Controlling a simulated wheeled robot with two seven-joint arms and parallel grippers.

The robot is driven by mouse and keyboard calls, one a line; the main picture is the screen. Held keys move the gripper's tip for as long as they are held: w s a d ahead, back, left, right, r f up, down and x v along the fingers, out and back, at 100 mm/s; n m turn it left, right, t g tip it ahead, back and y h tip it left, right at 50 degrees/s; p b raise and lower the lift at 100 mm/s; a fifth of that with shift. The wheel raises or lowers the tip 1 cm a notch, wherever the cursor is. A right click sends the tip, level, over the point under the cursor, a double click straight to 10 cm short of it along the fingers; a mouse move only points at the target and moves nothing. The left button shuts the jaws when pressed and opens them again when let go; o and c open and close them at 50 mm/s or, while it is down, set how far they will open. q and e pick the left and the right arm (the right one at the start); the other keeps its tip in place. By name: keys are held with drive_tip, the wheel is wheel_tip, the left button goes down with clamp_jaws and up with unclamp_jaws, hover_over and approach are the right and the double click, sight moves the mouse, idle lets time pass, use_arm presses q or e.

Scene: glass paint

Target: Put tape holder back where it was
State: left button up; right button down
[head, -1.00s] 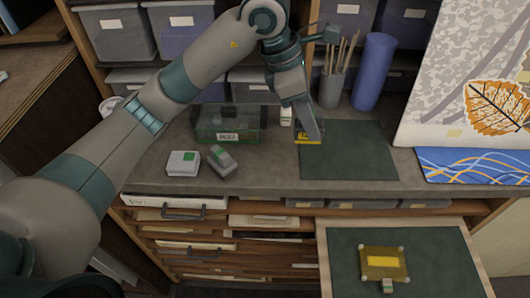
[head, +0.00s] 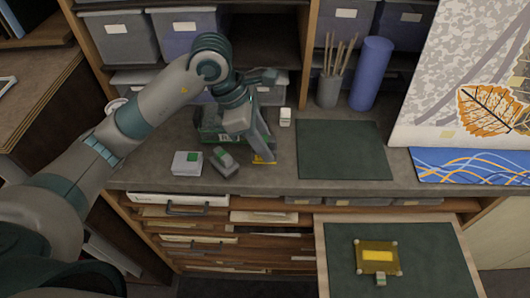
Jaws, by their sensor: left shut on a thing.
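My left gripper (head: 262,148) is over the worktop, left of the dark green mat (head: 343,150). It is shut on a small yellow thing (head: 264,160), taken to be the tape holder, which is mostly hidden behind the fingers. The held thing is at or just above the worktop; I cannot tell whether it touches. A clear green-tinted box (head: 208,128) with a label stands just behind and left of the gripper, partly hidden by it. My right gripper is not in view.
A stick cup (head: 328,91) and blue roll (head: 371,75) stand farther back. The mat is clear.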

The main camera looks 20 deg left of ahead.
use_arm(q)
drive_tip(key=shift+f+p, duration=0.5)
drive_tip(key=shift+f, duration=0.15)
drive_tip(key=shift+f+p, duration=0.45)
drive_tip(key=shift+f, duration=0.85)
drive_tip(key=shift+f, duration=0.15)
drive_tip(key=o, duration=1)
